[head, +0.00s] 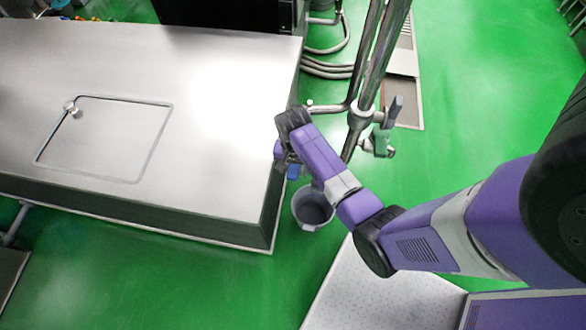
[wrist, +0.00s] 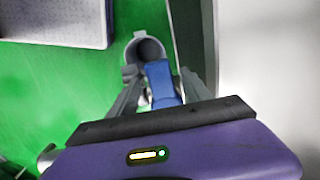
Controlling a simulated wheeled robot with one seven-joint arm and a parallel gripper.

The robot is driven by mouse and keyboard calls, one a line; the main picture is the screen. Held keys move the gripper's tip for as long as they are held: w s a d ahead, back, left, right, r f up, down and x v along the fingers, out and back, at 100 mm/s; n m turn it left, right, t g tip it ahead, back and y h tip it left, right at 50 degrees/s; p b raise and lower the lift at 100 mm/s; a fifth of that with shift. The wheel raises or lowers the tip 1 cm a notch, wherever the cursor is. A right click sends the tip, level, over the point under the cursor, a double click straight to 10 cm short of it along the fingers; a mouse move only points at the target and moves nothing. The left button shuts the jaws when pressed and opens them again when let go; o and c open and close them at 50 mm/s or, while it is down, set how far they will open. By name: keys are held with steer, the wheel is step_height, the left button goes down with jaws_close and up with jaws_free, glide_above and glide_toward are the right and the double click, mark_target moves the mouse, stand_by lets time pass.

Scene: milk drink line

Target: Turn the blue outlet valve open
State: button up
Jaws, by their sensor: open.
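The blue outlet valve handle (wrist: 160,82) shows in the wrist view between the two fingers of my gripper (wrist: 161,76). The fingers are apart, one on each side of it; I cannot tell whether either touches it. In the head view a small part of the blue handle (head: 294,172) shows below my gripper (head: 284,160), beside the right side of the steel unit. My wrist hides most of the valve there, and its body and outlet cannot be made out.
A grey bucket (head: 312,210) stands on the green floor beside the steel unit (head: 225,185); it also shows in the wrist view (wrist: 148,46). A pale speckled platform (head: 375,290) lies nearer.

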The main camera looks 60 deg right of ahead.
steer(key=shift+f, duration=0.45)
steer(key=shift+c, duration=0.5)
jaws_close()
stand_by(0.6)
